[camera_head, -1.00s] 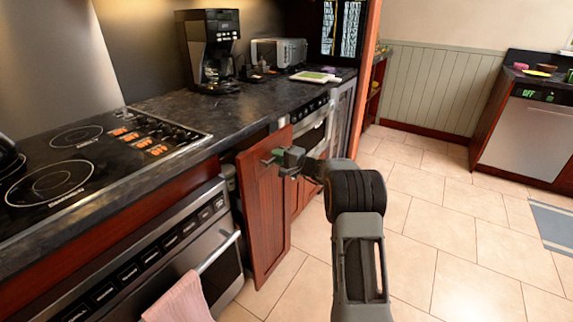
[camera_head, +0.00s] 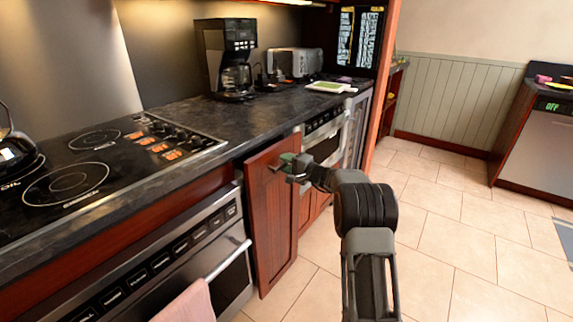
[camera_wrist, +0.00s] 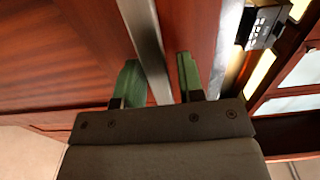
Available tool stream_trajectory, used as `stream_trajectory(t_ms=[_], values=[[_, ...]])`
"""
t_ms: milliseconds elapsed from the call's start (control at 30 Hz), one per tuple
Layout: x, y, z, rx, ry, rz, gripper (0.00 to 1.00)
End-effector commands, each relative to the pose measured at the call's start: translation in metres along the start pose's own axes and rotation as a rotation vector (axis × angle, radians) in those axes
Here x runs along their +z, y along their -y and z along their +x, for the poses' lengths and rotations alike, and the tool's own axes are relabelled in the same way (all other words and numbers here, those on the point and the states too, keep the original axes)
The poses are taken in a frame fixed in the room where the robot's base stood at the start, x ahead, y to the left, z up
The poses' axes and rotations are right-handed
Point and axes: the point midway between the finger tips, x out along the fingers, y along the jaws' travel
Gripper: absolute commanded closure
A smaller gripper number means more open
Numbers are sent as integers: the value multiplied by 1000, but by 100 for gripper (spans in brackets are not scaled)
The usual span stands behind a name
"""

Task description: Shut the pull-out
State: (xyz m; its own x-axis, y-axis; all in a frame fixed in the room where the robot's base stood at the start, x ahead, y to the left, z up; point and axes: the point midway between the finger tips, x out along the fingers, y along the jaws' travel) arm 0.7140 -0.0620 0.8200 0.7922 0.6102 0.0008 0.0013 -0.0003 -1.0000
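The pull-out (camera_head: 270,225) has a tall reddish wooden front. It stands out from the cabinet line, just right of the oven, in the head view. My gripper (camera_head: 283,163) is at the upper part of this front. In the wrist view, a metal bar handle (camera_wrist: 146,40) runs between the two green fingers of my gripper (camera_wrist: 158,78). The fingers are apart on either side of the bar, with a narrow gap showing at the right finger. Wood of the front (camera_wrist: 60,50) shows beyond the fingers. The inside of the pull-out is hidden.
The oven (camera_head: 215,265) with a pink towel (camera_head: 188,303) stands left of the pull-out. The dark counter (camera_head: 190,140) above holds a cooktop (camera_head: 75,180) and a coffee maker (camera_head: 230,60). Tiled floor (camera_head: 450,240) is clear to the right.

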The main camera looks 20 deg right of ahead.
Motion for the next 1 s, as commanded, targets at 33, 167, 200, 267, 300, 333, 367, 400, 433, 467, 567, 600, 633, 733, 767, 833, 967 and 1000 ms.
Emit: stream_trajectory(t_ms=[33,167,200,267,300,333,367,400,433,467,567,600,633,733,767,833,967,1000], values=[[0,0,0,0,0,0,60],[0,0,0,0,0,1,55],[0,0,0,1,0,1,55],[0,0,0,1,0,1,55],[0,0,0,1,0,1,55],[0,0,-1,1,0,1,55],[0,0,-2,1,0,1,55],[0,0,-4,1,-1,2,55],[0,0,-7,1,-1,2,55],[0,0,-10,1,-2,1,55],[-1,0,-27,1,-3,1,55],[-1,0,-35,1,-4,1,55],[-1,1,-41,1,-4,2,55],[-1,1,-63,1,-4,1,55],[-1,1,-69,1,-4,1,55],[-1,1,-83,0,-4,2,55],[0,0,-106,1,-3,1,55],[0,0,-112,1,-3,1,55]])
